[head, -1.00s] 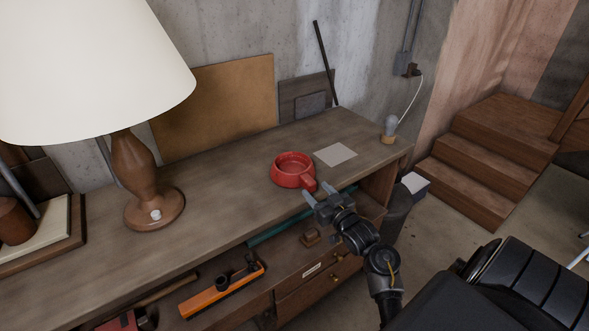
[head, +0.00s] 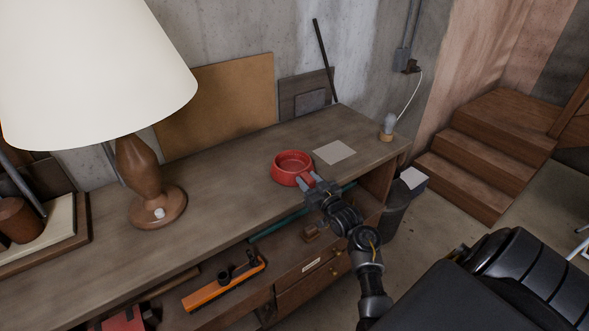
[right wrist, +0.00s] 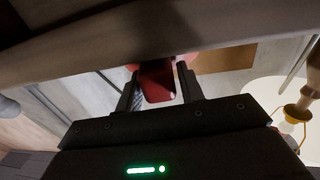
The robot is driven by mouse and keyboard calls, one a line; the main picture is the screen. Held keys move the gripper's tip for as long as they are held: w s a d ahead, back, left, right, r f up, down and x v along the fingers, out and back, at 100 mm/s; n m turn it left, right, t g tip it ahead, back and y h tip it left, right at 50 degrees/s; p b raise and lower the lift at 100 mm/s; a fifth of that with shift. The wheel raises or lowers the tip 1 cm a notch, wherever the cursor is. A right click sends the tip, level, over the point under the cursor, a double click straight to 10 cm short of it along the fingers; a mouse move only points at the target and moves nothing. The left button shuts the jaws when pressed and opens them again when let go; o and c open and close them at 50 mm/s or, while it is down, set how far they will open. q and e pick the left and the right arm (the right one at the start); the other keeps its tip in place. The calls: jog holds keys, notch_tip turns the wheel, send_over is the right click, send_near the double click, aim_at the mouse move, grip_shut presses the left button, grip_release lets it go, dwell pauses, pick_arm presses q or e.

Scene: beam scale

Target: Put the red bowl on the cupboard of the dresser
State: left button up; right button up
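The red bowl (head: 291,163) stands upright on the wooden top of the dresser (head: 235,190), near its front edge. Its short handle points to the front, toward my right gripper (head: 308,182). In the right wrist view the red handle (right wrist: 157,82) lies between the two fingers of that gripper (right wrist: 160,88). The fingers are apart, with narrow gaps beside the handle. Most of the bowl is hidden there by the dresser's edge. Under the top is an open shelf space, with drawers (head: 313,280) below it on the right. My left gripper is not in view.
A large lamp (head: 150,180) stands on the dresser's left part. A paper sheet (head: 334,152) and a small bulb-like object (head: 388,127) are right of the bowl. An orange tool (head: 225,285) lies on the lower shelf. A dark bin (head: 398,205) stands beside the dresser.

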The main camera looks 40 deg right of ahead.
grip_shut()
jog(key=shift+w+r, duration=0.1)
jog(key=shift+r, duration=0.05)
jog(key=shift+r+b, duration=1.1)
jog(key=shift+r, duration=0.15)
jog(key=s+a+r+b, duration=0.1)
jog(key=s+a+r, duration=0.3)
jog(key=s+r, duration=0.6)
jog(key=s, duration=0.3)
jog(key=shift+s+a+r+b, duration=0.15)
jog(key=shift+s+b, duration=0.1)
jog(key=shift+b, duration=0.15)
